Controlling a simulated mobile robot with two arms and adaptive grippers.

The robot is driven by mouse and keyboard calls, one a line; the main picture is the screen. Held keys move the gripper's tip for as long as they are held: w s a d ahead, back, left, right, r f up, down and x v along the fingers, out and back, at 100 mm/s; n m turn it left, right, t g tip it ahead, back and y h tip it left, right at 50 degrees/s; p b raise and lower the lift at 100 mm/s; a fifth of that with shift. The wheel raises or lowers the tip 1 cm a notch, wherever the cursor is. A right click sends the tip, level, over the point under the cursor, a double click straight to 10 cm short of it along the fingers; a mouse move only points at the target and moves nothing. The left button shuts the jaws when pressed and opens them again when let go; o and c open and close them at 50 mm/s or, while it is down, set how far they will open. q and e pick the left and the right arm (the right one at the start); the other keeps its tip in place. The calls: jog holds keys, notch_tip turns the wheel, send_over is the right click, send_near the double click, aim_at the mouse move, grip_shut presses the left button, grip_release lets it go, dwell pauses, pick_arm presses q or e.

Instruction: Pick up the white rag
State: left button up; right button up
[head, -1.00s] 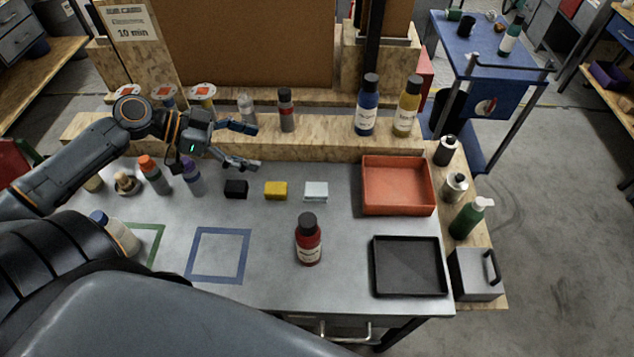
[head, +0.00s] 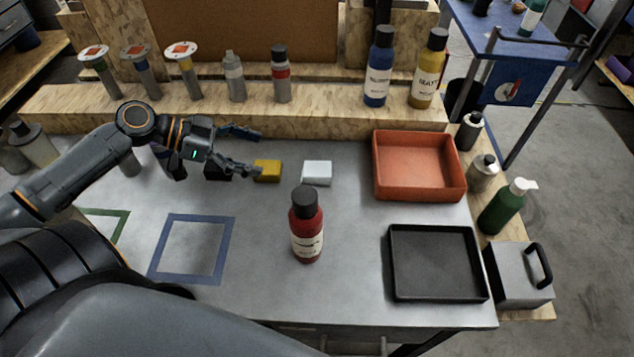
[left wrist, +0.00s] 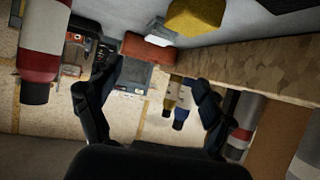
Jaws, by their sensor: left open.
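The white rag (head: 317,173) looks like a small pale folded block lying on the grey table, right of the yellow block. A white patch that looks like it shows in the left wrist view (left wrist: 158,39), beyond the fingers. My left gripper (head: 256,152) is open and empty, left of the rag and apart from it. Its fingers point right, near the yellow block. The open fingers also show in the left wrist view (left wrist: 155,78). My right gripper is not in view.
The yellow block (head: 267,171) sits between gripper and rag; a black block (head: 218,172) is partly hidden by the gripper. A red bottle (head: 306,240) stands in front. An orange tray (head: 456,184) and a black tray (head: 438,296) are at right. A wooden ledge (head: 330,121) with bottles runs behind.

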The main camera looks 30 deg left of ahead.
pick_arm(q)
send_near(313, 168)
jog(key=x, duration=0.4)
jog(key=shift+w, duration=0.15)
jog(key=p+x, duration=0.1)
jog(key=x, duration=0.3)
jog(key=shift+d+p, duration=0.2)
jog(key=shift+p, duration=0.2)
jog(key=shift+w+d+f, duration=0.2)
jog(key=shift+d+f, duration=0.1)
jog(key=shift+f, duration=0.05)
jog(key=c, duration=1.4)
